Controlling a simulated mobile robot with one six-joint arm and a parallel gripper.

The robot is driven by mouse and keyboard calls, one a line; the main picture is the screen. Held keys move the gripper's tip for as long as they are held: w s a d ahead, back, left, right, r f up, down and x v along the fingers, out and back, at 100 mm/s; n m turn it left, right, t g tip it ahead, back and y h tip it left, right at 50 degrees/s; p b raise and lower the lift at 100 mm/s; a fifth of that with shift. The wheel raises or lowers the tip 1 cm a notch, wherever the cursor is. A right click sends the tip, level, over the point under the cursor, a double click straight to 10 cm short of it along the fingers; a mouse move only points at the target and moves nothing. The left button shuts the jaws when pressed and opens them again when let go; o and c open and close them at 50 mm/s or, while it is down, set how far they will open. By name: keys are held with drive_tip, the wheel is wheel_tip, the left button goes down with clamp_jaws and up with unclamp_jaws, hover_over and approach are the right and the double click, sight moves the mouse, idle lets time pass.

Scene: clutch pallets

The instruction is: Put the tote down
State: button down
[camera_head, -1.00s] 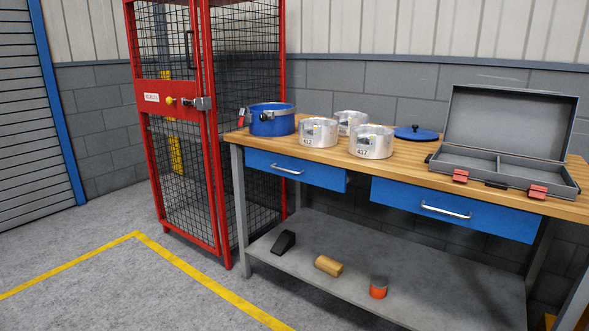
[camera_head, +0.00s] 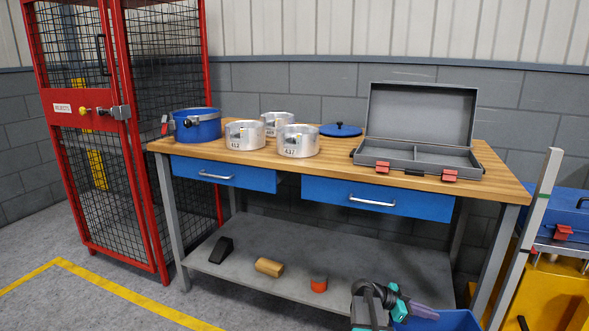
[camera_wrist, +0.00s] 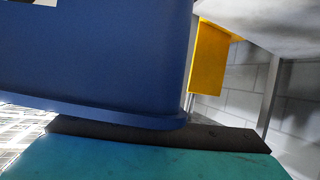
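The tote (camera_head: 450,321) is a blue bin at the bottom edge of the head view, only its upper part showing. In the wrist view its blue wall (camera_wrist: 95,60) fills the upper left, with a lip along its lower edge. My gripper (camera_head: 402,306), grey and teal, is at the tote's left side in the head view. In the wrist view one teal finger with a dark pad (camera_wrist: 215,137) lies against the tote's lip; the other finger is hidden. The gripper appears shut on the tote's edge. The tote's underside is out of view.
A workbench (camera_head: 445,186) carries several pots and an open grey case (camera_head: 420,120). Its lower shelf (camera_head: 300,245) holds a black wedge, a wooden block and an orange-grey piece. A red mesh cage (camera_head: 120,140) stands left. A yellow cart (camera_head: 545,295) with a blue case is at right.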

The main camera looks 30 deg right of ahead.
drive_tip(key=w+a+r+n+t+h, duration=0.1)
drive_tip(key=w+a+r+n+t, duration=0.4)
drive_tip(key=w+a, duration=0.8)
drive_tip(key=w+a+r+n+t+h, duration=0.1)
drive_tip(key=w+a+r+n+t, duration=0.25)
drive_tip(key=w+a+r, duration=0.6)
drive_tip(key=w+a+r+n+t+y, duration=0.3)
drive_tip(key=w+a+r+n+y, duration=0.1)
drive_tip(key=a, duration=0.7)
drive_tip(key=w+a+r+n+t+y, duration=0.4)
drive_tip(key=w+a+r+n+y, duration=0.1)
drive_tip(key=a, duration=0.6)
drive_tip(key=w+a+r+n+t+y, duration=0.4)
drive_tip(key=a+r+n, duration=0.2)
drive_tip(key=a, duration=0.6)
drive_tip(key=shift+w+r+y, duration=0.25)
drive_tip(key=shift+y, duration=0.15)
wheel_tip(320, 180, up, 27)
drive_tip(key=p, duration=2.7)
drive_tip(key=shift+t, duration=0.25)
drive_tip(key=shift+a+n, duration=0.1)
drive_tip(key=shift+n, duration=0.15)
